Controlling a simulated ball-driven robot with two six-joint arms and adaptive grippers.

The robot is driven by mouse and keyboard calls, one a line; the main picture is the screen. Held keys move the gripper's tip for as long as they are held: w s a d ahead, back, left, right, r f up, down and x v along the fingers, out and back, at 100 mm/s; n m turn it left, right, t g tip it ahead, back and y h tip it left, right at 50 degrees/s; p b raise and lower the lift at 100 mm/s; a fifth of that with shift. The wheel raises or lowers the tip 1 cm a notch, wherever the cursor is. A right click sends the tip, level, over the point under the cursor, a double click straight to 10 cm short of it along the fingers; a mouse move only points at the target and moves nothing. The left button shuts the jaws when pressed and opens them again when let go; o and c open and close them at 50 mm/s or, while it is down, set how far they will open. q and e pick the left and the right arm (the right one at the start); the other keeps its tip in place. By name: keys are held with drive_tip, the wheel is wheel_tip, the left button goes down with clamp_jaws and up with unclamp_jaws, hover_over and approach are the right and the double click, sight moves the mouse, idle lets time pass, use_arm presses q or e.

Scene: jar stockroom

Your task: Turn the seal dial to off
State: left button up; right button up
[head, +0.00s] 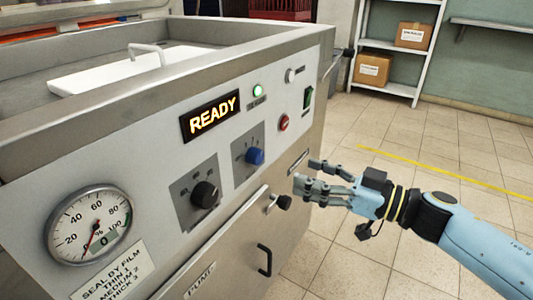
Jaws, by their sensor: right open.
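The machine's front panel carries two dials. One is a black knob (205,195) on a grey plate; the other is a blue knob (254,156) on a grey plate to its upper right. The small marks around both are too small to read, so I cannot tell which one is the seal dial or its setting. My right gripper (306,176) is open and empty, in front of the panel's right part. It is to the right of both knobs and appears clear of them. My left gripper is not in view.
The panel has a lit READY display (210,116), a green lamp (258,90), a red button (284,123), a green switch (308,97) and a gauge (89,226). A black-tipped lever (284,202) sticks out below my gripper. Open tiled floor (400,150) lies to the right.

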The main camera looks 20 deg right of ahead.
sight(260, 158)
drive_tip(key=b+x, duration=0.1)
drive_tip(key=x, duration=0.9)
drive_tip(key=shift+w+a, duration=0.1)
drive_tip(key=shift+a, duration=0.05)
drive_tip(key=shift+c, duration=0.6)
drive_tip(key=c, duration=1)
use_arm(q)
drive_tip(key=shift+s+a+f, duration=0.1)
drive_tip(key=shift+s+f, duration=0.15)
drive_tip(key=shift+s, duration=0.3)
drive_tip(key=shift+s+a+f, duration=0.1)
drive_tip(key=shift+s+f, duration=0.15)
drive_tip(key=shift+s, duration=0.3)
